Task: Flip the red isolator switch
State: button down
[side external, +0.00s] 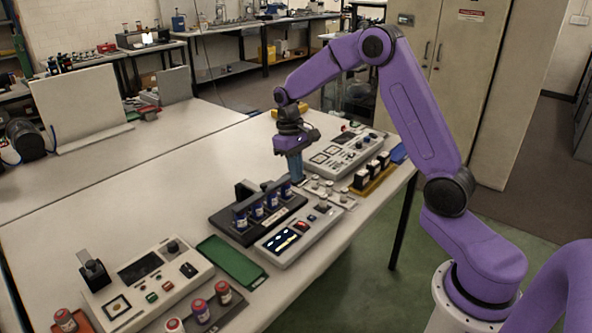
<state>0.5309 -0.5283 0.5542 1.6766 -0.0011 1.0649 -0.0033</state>
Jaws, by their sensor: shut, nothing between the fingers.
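My gripper (295,178) points down, shut and empty, over the far end of the rack of blue-labelled vials (258,209). A red switch-like part (302,225) shows on the white control panel with a lit screen (285,241), in front of and below my gripper. My gripper is apart from it. Another small red control (152,297) is on the left panel (148,272). The far panel (338,155) also has a small red spot near its back edge. The parts are too small to tell which is the isolator or how it is set.
A green mat (232,261) lies between the left panel and the vial rack. Red-capped vials (201,311) stand at the front left. A tray of black-and-white bottles (372,173) and small knobbed fittings (328,191) are right of my gripper.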

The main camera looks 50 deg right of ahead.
aim_at(308, 224)
jog(key=shift+s+d, duration=0.15)
jog(key=shift+s, duration=0.6)
jog(key=f, duration=0.4)
jog(key=s+f, duration=0.1)
jog(key=f, duration=0.4)
jog(key=s+f, duration=0.1)
jog(key=f, duration=0.3)
jog(key=shift+s+f, duration=0.1)
jog(key=shift+f, duration=0.3)
jog(key=shift+s+f, duration=0.1)
jog(key=shift+f, duration=0.15)
